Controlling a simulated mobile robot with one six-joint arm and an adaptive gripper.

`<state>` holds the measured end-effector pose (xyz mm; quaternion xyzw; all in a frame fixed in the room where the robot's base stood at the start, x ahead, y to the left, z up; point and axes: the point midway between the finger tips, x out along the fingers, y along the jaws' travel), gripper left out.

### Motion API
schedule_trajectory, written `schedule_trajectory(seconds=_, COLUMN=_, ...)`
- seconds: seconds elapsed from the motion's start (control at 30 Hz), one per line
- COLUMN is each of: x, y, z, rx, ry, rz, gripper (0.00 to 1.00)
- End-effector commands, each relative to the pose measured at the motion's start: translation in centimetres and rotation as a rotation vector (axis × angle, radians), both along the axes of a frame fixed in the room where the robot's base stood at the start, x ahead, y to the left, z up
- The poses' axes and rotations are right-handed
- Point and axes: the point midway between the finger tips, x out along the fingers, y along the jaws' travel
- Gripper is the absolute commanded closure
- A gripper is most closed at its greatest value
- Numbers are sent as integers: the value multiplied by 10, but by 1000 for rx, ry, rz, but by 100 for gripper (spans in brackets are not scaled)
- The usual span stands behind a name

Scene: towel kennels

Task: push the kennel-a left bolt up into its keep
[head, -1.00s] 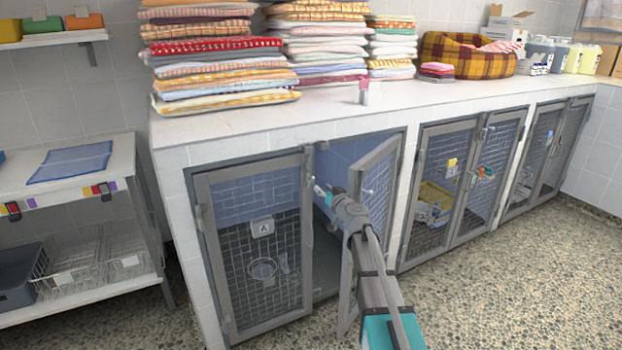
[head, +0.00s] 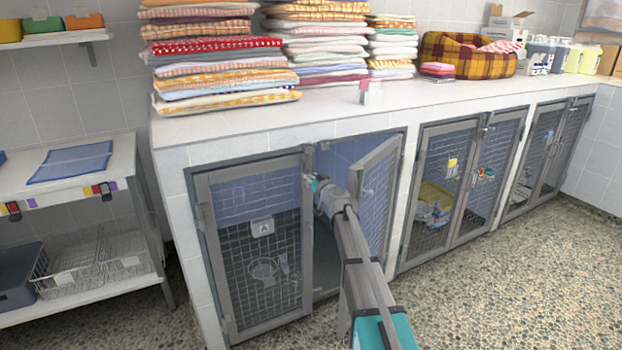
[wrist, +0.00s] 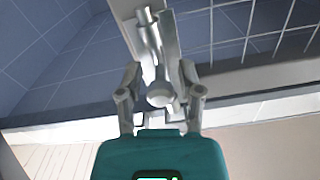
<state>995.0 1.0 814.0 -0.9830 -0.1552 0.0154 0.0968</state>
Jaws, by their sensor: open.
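The left door (head: 258,285) of kennel A is closed and carries a tag with the letter A (head: 262,228). The right door (head: 378,190) stands open. My gripper (head: 314,182) is at the upper inner edge of the left door. In the wrist view, the bolt (wrist: 150,40) is a metal rod with a round knob (wrist: 160,95). The knob lies between the two open fingers (wrist: 160,90), with a gap on each side. The head view does not show the bolt clearly behind my gripper, and I cannot tell how far it stands from its keep.
The open right door stands close beside my arm. The counter (head: 230,128) above holds stacks of folded towels (head: 220,60). Other kennels (head: 465,180) to the right are closed. A shelf rack (head: 95,195) stands at the left. The floor in front is clear.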

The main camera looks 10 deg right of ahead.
Motion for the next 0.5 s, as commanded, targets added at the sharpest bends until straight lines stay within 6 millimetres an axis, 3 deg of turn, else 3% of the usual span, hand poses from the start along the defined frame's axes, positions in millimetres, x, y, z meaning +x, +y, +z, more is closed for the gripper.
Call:
schedule_trajectory(seconds=0.13, x=0, y=0, z=0, rx=0, ry=0, rz=0, gripper=54)
schedule_trajectory(seconds=0.37, x=0, y=0, z=0, rx=0, ry=0, rz=0, gripper=97)
schedule_trajectory(seconds=0.5, x=0, y=0, z=0, rx=0, ry=0, rz=0, gripper=100)
